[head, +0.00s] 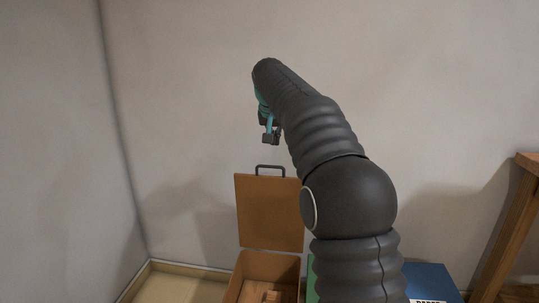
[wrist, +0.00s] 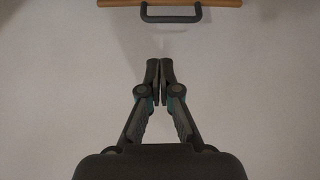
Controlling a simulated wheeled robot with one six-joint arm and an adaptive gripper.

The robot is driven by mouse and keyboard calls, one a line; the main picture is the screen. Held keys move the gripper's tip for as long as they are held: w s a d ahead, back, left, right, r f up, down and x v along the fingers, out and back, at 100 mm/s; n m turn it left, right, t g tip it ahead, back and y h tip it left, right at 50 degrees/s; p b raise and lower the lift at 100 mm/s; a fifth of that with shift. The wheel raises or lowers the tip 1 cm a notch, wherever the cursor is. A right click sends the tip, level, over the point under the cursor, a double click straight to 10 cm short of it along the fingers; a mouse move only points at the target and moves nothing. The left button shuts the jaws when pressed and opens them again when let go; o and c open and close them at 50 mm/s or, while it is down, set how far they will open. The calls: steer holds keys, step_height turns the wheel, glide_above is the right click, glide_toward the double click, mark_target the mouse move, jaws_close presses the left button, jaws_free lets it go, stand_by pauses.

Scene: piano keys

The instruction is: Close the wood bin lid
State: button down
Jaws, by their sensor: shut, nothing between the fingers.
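The wood bin (head: 266,262) stands low in the head view, with wooden pieces (head: 264,292) inside. Its brown lid (head: 268,212) stands raised and upright at the back, with a dark handle (head: 270,168) on its top edge. In the wrist view the lid's edge (wrist: 222,3) and the handle (wrist: 171,17) show at the top. My gripper (head: 271,137) is above the handle in the head view, apart from it. In the wrist view my gripper (wrist: 160,68) is shut and empty, with its fingertips together. My arm hides part of the lid's right side.
A blue bin (head: 432,281) and a sliver of a green one (head: 311,277) stand to the right, partly behind my arm. A wooden table (head: 505,215) stands at the far right. Pale walls (head: 190,110) meet in a corner at left.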

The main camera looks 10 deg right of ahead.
steer(key=shift+a+b+x, duration=0.25)
steer(key=shift+a+x, duration=0.05)
steer(key=shift+x, duration=1.6)
steer(key=shift+a+b+x, duration=0.25)
steer(key=shift+b+x, duration=0.05)
steer(key=shift+x, duration=1.65)
steer(key=shift+a+b+x, duration=0.25)
steer(key=shift+a+x, duration=0.05)
steer(key=shift+x, duration=1.6)
steer(key=shift+w+f, duration=0.1)
